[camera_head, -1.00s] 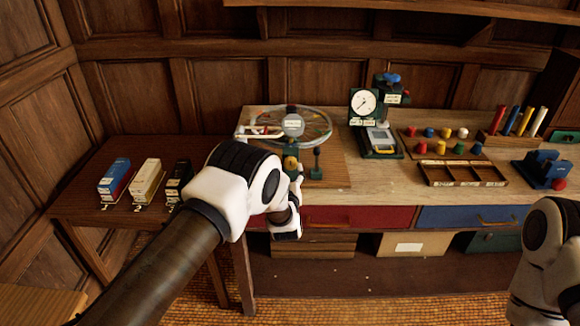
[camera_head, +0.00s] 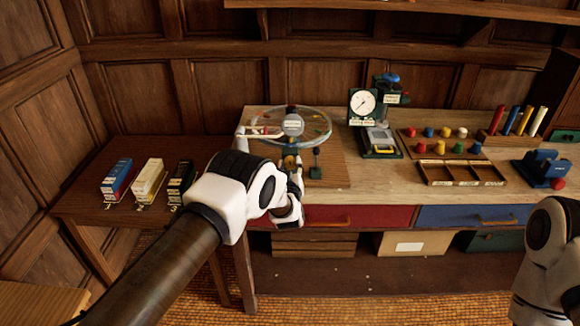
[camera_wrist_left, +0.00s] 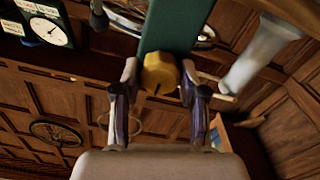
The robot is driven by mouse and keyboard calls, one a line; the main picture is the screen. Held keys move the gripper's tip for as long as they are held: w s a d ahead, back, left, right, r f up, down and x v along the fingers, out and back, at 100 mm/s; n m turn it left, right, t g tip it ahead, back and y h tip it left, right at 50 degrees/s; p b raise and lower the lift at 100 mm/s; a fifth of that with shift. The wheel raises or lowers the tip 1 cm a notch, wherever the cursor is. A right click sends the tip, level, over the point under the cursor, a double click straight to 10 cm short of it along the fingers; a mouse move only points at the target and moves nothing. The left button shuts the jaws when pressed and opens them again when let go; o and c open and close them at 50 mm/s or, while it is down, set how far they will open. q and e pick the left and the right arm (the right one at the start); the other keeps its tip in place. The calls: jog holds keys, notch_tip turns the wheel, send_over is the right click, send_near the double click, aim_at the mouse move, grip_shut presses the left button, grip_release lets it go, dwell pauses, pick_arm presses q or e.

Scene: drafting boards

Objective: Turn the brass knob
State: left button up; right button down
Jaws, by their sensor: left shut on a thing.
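The brass knob (camera_wrist_left: 160,74) shows in the left wrist view as a yellow knob with a dark mark, on a dark green post or panel. It sits between the two fingers of my left gripper (camera_wrist_left: 160,92), which is shut on it. In the head view the knob (camera_head: 290,162) is small, in front of the wheel, and partly hidden by my left gripper (camera_head: 294,175). Part of my right arm shows at the right edge of the head view; its gripper is out of view.

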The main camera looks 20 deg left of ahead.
pick_arm(q)
jog(key=shift+f+n+b, duration=0.2)
jog(key=shift+n+b, duration=1)
jog(key=shift+b, duration=0.2)
jog(key=n+b, duration=1.1)
jog(key=shift+n, duration=0.3)
jog(key=shift+r+n+b, duration=0.2)
jog(key=shift+n+b, duration=1.65)
jog(key=shift+n, duration=0.05)
jog(key=o, duration=1.1)
jog(key=shift+o, duration=0.2)
